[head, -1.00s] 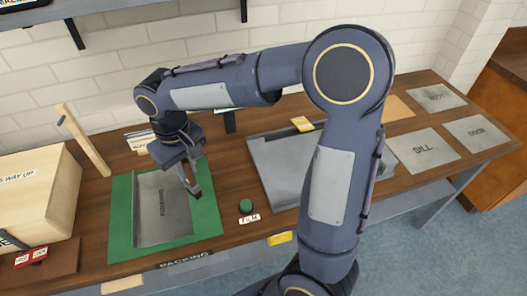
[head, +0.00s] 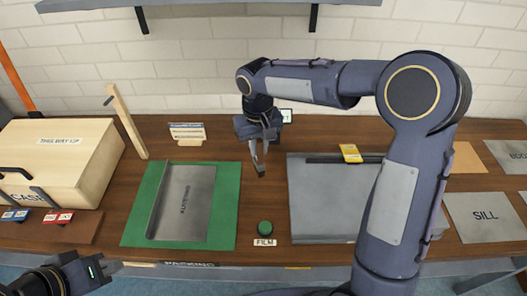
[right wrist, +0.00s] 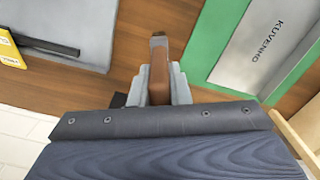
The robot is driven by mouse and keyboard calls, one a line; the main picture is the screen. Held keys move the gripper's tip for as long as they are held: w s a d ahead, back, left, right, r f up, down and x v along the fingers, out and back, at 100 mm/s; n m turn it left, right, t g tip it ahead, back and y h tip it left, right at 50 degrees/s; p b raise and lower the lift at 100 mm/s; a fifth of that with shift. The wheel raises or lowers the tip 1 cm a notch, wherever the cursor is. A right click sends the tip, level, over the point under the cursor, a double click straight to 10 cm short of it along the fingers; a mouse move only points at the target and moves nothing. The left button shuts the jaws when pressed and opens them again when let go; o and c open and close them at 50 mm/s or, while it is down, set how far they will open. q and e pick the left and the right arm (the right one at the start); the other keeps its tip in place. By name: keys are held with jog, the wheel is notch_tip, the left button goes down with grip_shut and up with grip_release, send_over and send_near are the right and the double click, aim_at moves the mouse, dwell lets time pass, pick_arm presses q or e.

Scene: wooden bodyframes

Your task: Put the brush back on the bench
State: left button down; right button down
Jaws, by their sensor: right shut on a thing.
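My right gripper (head: 259,160) is over the wooden bench (head: 215,140), between the green mat and the grey slab. In the right wrist view its fingers (right wrist: 160,90) are shut on a narrow brown thing with a dark tip, which looks like the brush (right wrist: 159,70).
The green mat (head: 228,215) bears a grey metal tray (head: 190,200). A green button (head: 265,228) stands right of it. A grey slab (head: 325,205) with a dark bar and yellow tag lies further right. A wooden case (head: 60,165) and upright wooden stick (head: 127,120) stand left.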

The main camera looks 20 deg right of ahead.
aim_at(262, 155)
jog(key=shift+w+d+f+p, duration=0.15)
jog(key=shift+w+d+f, duration=0.25)
jog(key=shift+f, duration=0.75)
jog(key=shift+w+d+f+p, duration=0.15)
jog(key=shift+w+f, duration=0.4)
jog(key=shift+f, duration=0.65)
jog(key=shift+w+d+f+p, duration=0.15)
jog(key=shift+w+d+f, duration=0.25)
jog(key=shift+f, duration=0.75)
jog(key=shift+a, duration=0.1)
jog(key=shift+f, duration=0.2)
jog(key=c, duration=1.4)
grip_release()
jog(key=shift+o, duration=0.2)
